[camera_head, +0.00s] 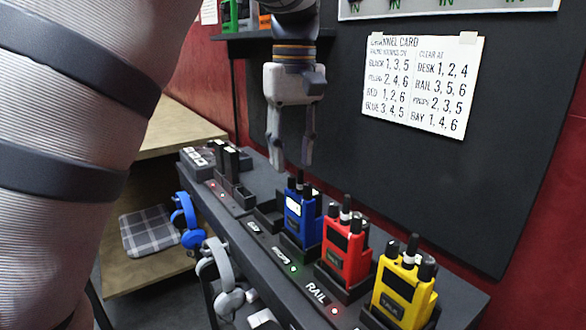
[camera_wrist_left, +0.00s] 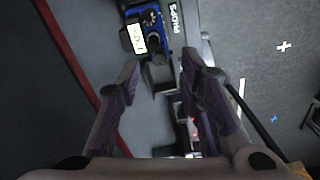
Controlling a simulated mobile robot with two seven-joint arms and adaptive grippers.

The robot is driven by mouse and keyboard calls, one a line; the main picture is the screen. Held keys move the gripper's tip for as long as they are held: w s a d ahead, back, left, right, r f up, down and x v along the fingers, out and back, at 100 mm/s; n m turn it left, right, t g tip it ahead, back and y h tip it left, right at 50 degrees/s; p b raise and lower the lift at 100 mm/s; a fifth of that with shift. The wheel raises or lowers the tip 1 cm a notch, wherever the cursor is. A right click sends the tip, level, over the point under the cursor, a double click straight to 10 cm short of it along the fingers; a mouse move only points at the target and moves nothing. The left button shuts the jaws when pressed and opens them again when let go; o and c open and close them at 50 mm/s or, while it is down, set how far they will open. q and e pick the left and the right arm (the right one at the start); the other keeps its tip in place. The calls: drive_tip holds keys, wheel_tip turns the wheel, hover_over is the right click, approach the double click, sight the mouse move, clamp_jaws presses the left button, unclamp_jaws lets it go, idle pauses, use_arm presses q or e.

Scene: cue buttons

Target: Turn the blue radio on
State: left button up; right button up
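The blue radio (camera_head: 297,222) stands upright in a dock on the dark shelf, left of the red radio, with dark knobs and an antenna on top. Its small screen looks pale and lit. The dock's label reads PROPS and a green light (camera_head: 294,267) shows beside it. In the left wrist view the blue radio (camera_wrist_left: 155,45) is seen from above, just beyond the fingertips. My left gripper (camera_head: 291,165) points down, open and empty, above and slightly left of the blue radio, apart from it; its fingers (camera_wrist_left: 160,70) also show apart. My right gripper is not in view.
The red radio (camera_head: 346,250) and yellow radio (camera_head: 401,290) stand in docks to the right. A red light (camera_head: 335,311) shows by RAIL. An empty dock (camera_head: 268,215) is left of the blue radio. The channel card (camera_head: 420,82) lists BLUE 3, 4, 5 and PROPS 2, 3, 5. Headphones (camera_head: 218,270) hang in front.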

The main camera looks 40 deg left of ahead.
sight(292, 176)
use_arm(q)
wheel_tip(292, 176, down, 3)
drive_tip(key=shift+f, duration=0.2)
drive_tip(key=shift+c, duration=0.3)
clamp_jaws()
drive_tip(key=shift+m, duration=1.5)
drive_tip(key=shift+o, duration=0.3)
unclamp_jaws()
